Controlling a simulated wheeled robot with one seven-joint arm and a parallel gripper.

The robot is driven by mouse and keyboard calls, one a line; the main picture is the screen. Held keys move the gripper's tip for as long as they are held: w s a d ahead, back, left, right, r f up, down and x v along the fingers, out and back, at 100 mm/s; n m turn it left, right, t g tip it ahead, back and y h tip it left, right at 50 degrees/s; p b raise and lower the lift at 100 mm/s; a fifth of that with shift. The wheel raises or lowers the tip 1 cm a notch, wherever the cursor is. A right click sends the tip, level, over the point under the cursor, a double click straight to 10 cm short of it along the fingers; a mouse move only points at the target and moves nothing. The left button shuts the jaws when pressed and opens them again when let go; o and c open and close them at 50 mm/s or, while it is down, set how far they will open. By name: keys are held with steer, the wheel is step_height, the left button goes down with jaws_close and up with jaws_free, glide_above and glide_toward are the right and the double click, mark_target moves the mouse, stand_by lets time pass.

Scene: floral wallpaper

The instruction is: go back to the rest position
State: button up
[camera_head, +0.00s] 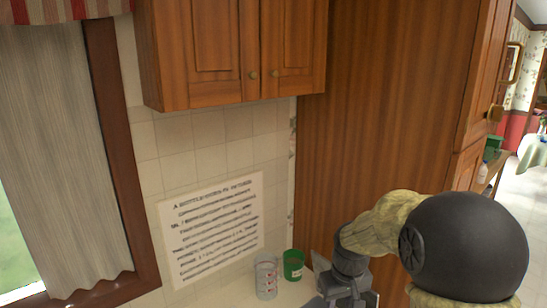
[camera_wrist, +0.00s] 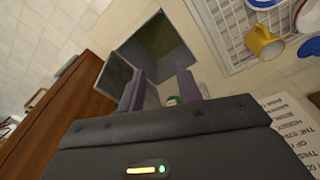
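My gripper (camera_head: 328,280) is at the bottom of the head view, just right of the counter cups, and is partly cut off by the frame edge. In the wrist view its two dark fingers (camera_wrist: 158,88) stand apart with a gap between them. I see nothing clamped between them. A grey, open, box-like thing (camera_wrist: 165,48) shows beyond the fingertips; I cannot tell what it is or whether the fingers touch it.
A clear cup (camera_head: 266,278) and a green cup (camera_head: 293,265) stand on the counter by the wall. A printed sheet (camera_head: 212,230) is on the tiles. Wooden cupboards (camera_head: 235,50) hang above. A yellow mug (camera_wrist: 263,44) is by a white rack (camera_wrist: 232,40) in the wrist view.

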steer(key=s+f+m+t+b, duration=0.1)
steer(key=s+f+m, duration=0.1)
steer(key=s, duration=1.2)
steer(key=shift+a+f+m, duration=0.25)
steer(key=shift+f+m, duration=0.15)
steer(key=shift+f, duration=0.3)
